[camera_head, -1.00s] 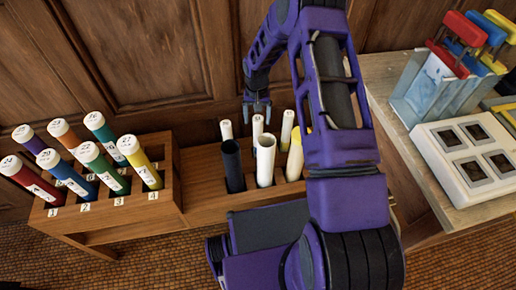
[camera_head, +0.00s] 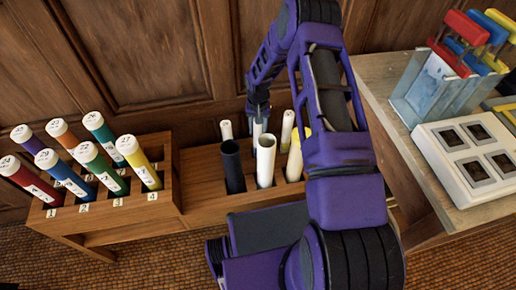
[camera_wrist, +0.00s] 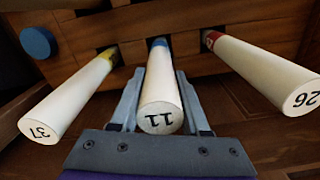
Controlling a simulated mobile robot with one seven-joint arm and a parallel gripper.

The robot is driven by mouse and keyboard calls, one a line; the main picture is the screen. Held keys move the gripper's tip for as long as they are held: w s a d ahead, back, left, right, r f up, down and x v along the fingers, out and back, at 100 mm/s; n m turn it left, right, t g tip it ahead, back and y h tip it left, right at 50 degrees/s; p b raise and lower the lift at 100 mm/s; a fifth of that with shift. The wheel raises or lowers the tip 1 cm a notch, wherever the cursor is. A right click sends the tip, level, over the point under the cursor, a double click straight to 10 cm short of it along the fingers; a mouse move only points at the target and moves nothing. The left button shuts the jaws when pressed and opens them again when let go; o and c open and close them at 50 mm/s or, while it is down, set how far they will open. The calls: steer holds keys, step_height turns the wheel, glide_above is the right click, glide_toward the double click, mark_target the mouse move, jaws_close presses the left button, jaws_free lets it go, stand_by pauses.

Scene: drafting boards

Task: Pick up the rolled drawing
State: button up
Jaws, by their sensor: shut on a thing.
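A white rolled drawing marked 11 (camera_wrist: 161,95) stands in a wooden rack, with a blue band at its far end in the wrist view. My gripper (camera_wrist: 162,76) has one finger on each side of it and is shut on it. In the head view, my gripper (camera_head: 258,112) is at the top of the middle back roll (camera_head: 257,129), which is partly hidden behind the fingers and a white tube. The roll's lower end is in the rack, out of sight.
Roll 37 (camera_wrist: 68,97) with a yellow band and roll 26 (camera_wrist: 262,72) with a red band flank it. A dark tube (camera_head: 232,165) and a white tube (camera_head: 265,160) stand in front. Several coloured tubes fill the left rack (camera_head: 160,205). A worktop (camera_head: 400,140) is at right.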

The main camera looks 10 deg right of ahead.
jaws_close()
